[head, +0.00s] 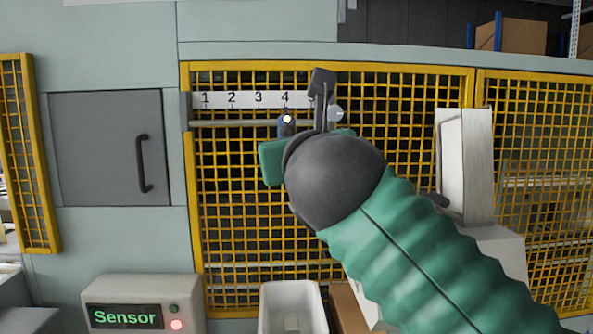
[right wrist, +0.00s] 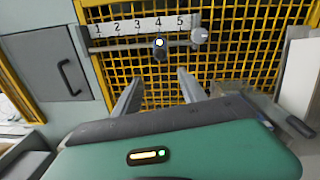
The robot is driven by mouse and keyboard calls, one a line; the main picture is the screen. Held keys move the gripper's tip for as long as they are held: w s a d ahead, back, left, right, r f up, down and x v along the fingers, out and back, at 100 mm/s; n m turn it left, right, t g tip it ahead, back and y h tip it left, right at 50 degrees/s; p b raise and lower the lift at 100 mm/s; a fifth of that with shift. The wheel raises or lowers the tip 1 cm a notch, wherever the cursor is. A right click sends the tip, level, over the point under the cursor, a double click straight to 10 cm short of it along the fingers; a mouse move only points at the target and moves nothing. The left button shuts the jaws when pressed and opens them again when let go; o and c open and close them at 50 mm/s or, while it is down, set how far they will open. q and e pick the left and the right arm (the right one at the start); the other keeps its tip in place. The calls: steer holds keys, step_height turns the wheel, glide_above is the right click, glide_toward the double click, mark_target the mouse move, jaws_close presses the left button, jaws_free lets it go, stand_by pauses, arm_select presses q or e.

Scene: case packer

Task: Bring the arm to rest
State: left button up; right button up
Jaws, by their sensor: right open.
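My right arm comes in from the right in the head view, with its green sleeve and dark wrist in front of the yellow mesh guard. My right gripper (head: 322,98) is raised near the right end of the numbered rail and hides part of it. In the right wrist view the two fingers of this gripper (right wrist: 158,88) stand wide apart with nothing between them. Beyond them a dark sensor block (right wrist: 160,50) with a white light sits on the rail under the 4. The block also shows in the head view (head: 286,127). My left gripper is not in view.
A white number strip (head: 231,100) is above the rail (head: 230,124), which ends in a round knob (right wrist: 200,36). A grey door (head: 108,149) is at left. A box reading "Sensor" (head: 143,291) and a pale bin (head: 290,290) stand below. A white panel (head: 478,165) stands right.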

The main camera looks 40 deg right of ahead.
steer(key=w+a+f+m+g+y, duration=0.2)
steer(key=a+f+m, duration=0.15)
steer(key=f, duration=0.95)
steer(key=w+a+f+m+g+y, duration=0.2)
steer(key=f+m, duration=0.3)
steer(key=f, duration=0.7)
steer(key=w+a+f+m+g+y, duration=0.25)
steer(key=f+m, duration=0.25)
steer(key=f, duration=0.8)
steer(key=s+a+f+m+g+b, duration=0.1)
steer(key=s+f+m+g, duration=0.1)
steer(key=s+f+m, duration=0.4)
steer(key=s+a+f+m+g+y+b, duration=0.1)
steer(key=s+f+m, duration=0.5)
steer(key=f, duration=0.9)
steer(key=s+a+f+m+g+y+b, duration=0.1)
steer(key=s+a+f+m+g+b, duration=0.1)
steer(key=s+f+m, duration=0.4)
step_height(320, 180, down, 6)
steer(key=shift+s+a+r+g+b, duration=0.3)
steer(key=shift+g+b, duration=0.25)
steer(key=shift+g, duration=0.3)
